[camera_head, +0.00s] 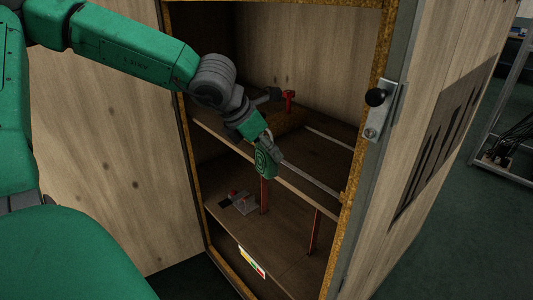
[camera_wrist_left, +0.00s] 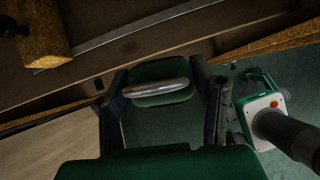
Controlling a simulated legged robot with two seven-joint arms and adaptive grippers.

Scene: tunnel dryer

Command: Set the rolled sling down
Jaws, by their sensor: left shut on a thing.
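The rolled sling (camera_head: 265,163) is a green roll whose end shows a spiral. My left gripper (camera_head: 262,146) is shut on it at the open front of the wooden cabinet, in front of the upper shelf edge. The roll hangs below the gripper and looks clear of the shelves. In the left wrist view the green roll (camera_wrist_left: 160,72) sits between the fingers of the left gripper (camera_wrist_left: 160,84), with a grey bar across its near side. My right gripper is not in view.
The upper shelf (camera_head: 325,160) holds a brown roll (camera_head: 281,121) with a red item (camera_head: 289,99) near it. The lower shelf (camera_head: 283,235) holds a small grey and red item (camera_head: 240,202) and red upright pieces (camera_head: 314,232).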

